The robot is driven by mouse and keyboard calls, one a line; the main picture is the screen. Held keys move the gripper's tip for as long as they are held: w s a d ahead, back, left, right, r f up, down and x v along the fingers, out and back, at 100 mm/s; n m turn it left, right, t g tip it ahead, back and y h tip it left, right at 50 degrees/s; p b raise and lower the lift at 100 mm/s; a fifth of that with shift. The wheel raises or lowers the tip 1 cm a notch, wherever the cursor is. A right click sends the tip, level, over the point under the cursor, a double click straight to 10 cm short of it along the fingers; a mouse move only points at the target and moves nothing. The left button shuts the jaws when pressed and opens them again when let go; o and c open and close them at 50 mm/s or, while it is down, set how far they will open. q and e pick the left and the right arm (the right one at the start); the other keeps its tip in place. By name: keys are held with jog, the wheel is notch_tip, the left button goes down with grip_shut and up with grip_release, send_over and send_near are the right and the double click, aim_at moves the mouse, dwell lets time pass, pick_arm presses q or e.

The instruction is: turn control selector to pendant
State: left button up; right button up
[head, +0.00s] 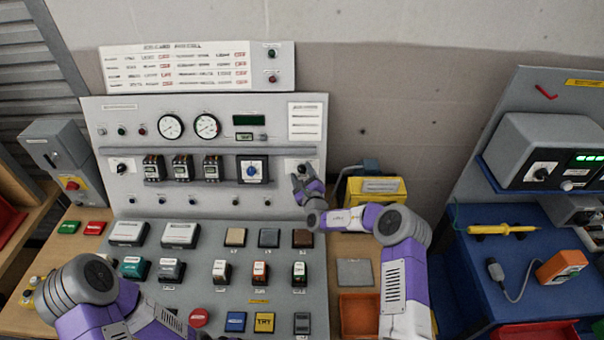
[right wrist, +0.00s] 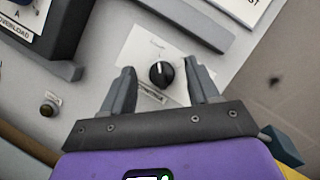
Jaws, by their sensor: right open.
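The control selector (right wrist: 161,73) is a black rotary knob with a white pointer mark, on a pale label plate (right wrist: 140,50) in the right wrist view. In the head view its plate (head: 291,166) is at the right end of the panel's upper face, partly hidden by my gripper. My right gripper (head: 299,181) is at the panel's right side, in front of the selector. In the right wrist view its open fingers (right wrist: 158,84) stand on either side of the knob, with gaps on both sides. My left arm shows at the lower left; its gripper is out of frame.
A blue-knobbed selector (head: 251,170) and several breakers (head: 183,168) sit left of the gripper. A grey ledge (right wrist: 190,22) runs above the selector. A yellow box (head: 376,189) stands right of the panel. A blue bench (head: 500,260) is farther right.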

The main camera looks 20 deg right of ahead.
jog(key=shift+w, duration=0.4)
jog(key=c, duration=1)
